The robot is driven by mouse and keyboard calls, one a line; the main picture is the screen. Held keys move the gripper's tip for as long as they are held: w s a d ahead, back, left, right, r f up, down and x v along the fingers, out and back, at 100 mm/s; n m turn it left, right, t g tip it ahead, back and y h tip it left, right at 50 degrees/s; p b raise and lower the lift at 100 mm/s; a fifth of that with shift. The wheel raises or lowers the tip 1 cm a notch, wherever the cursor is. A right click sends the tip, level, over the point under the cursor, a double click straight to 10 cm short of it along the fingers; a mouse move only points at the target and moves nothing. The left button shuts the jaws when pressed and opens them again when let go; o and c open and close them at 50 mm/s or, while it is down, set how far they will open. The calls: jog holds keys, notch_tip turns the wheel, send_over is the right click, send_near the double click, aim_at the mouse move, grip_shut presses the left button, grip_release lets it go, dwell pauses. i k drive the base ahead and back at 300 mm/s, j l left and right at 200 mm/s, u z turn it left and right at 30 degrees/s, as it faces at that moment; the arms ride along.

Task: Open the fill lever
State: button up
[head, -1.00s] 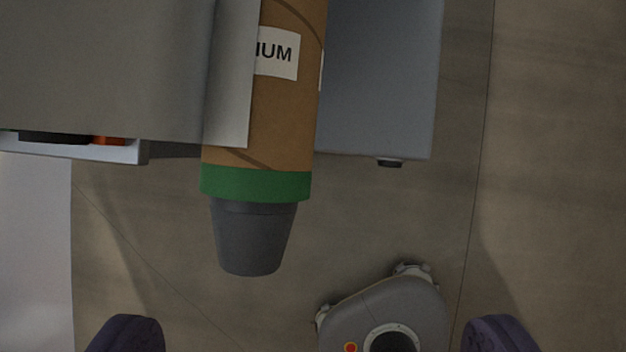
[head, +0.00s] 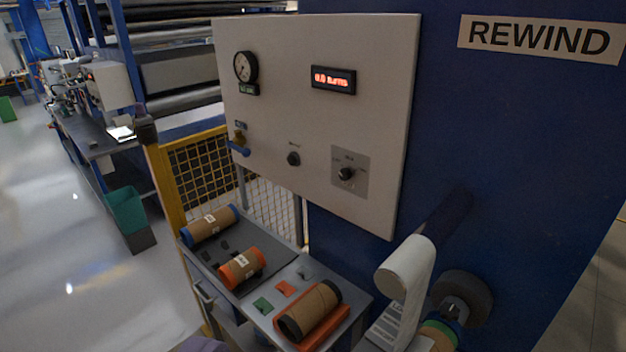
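A light grey control panel (head: 318,110) hangs in front of the blue machine. Low on its left side is a small brass-coloured valve with a blue lever (head: 240,149), which appears to be the fill lever. A small label sits just above it. The lever is small in the picture, and its handle seems to slant down to the right. A round dial gauge (head: 245,67) is above it on the same panel. My gripper is not in view, and nothing touches the lever.
A red-lit display (head: 333,79), a small black knob (head: 293,159) and a selector knob (head: 347,173) are on the panel. Below stands a cart (head: 262,300) with several cardboard cores. A yellow mesh guard (head: 205,165) is behind. Open floor (head: 65,230) lies left.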

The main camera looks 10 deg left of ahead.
aim_at(245, 151)
jog(key=i+j, duration=2.1)
jog(key=i, duration=0.1)
